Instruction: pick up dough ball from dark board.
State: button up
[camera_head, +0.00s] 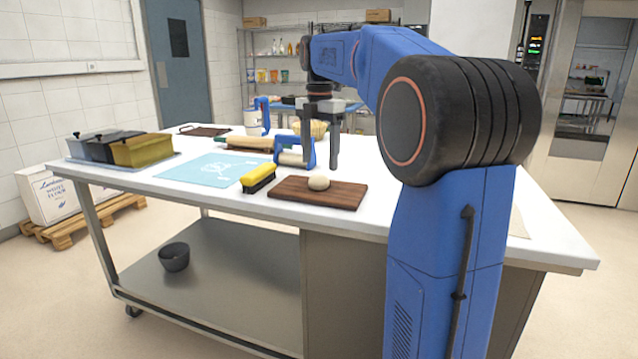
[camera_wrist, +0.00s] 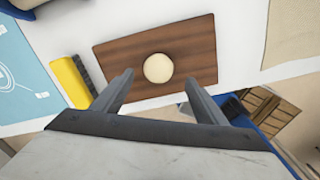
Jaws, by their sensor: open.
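The dough ball (camera_head: 318,183) is pale and round and sits on the dark wooden board (camera_head: 345,197) near the front edge of the white table. In the wrist view the dough ball (camera_wrist: 158,68) lies on the board (camera_wrist: 120,58), ahead of and between the two fingertips. My gripper (camera_head: 322,165) is open and empty, with its fingers pointing down above the board. In the wrist view my gripper (camera_wrist: 158,85) shows both fingers apart, not touching the ball. Nothing hides the ball in either view.
A yellow brush (camera_head: 258,178) lies just left of the board. A blue-handled tool (camera_head: 296,157) stands behind it, and a light blue mat (camera_head: 205,170) lies further left. A beige cloth (camera_wrist: 292,35) lies right of the board.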

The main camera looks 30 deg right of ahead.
aim_at(319, 181)
jog(key=shift+w+f, duration=0.1)
jog(key=shift+f, duration=2.9)
jog(key=c, duration=1.1)
